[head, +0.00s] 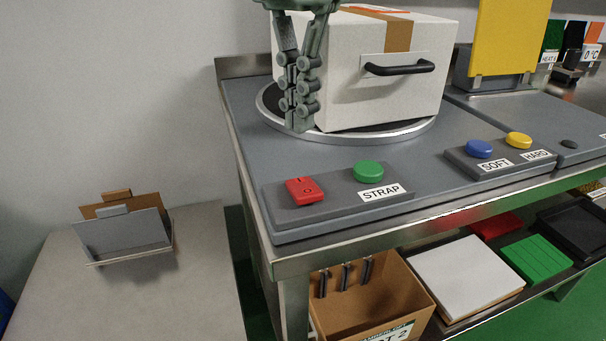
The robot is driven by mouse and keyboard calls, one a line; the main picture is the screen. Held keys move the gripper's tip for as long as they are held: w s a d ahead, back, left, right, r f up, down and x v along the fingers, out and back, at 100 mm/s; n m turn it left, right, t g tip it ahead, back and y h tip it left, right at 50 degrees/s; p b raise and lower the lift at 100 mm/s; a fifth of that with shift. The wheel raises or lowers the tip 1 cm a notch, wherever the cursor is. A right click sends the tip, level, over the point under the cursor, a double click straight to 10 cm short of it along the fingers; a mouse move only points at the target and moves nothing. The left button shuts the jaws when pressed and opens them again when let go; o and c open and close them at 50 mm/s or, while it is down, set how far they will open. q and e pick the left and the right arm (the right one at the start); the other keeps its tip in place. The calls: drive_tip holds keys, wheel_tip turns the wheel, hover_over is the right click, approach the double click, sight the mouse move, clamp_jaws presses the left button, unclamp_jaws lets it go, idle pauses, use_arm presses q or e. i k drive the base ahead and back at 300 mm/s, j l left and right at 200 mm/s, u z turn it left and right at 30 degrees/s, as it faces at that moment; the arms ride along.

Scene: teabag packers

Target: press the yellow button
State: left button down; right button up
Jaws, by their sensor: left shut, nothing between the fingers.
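The yellow button (518,140) is a round cap at the right of a grey control panel (497,160), behind the label HARD. A blue button (479,149) sits to its left, behind the label SOFT. My left gripper (299,125) points down with its fingers shut and empty, in front of the white box at the upper middle. It is well to the left of the yellow button and higher up. I cannot tell whether it touches the box. My right gripper is not in view.
The white box (345,90) with a black handle (400,68) stands on a round turntable (400,136). A STRAP panel has a green button (368,171) and a red switch (301,191). A yellow panel (508,35) stands upright behind. The bench between turntable and buttons is clear.

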sight(520, 140)
drive_tip(key=k, duration=1.5)
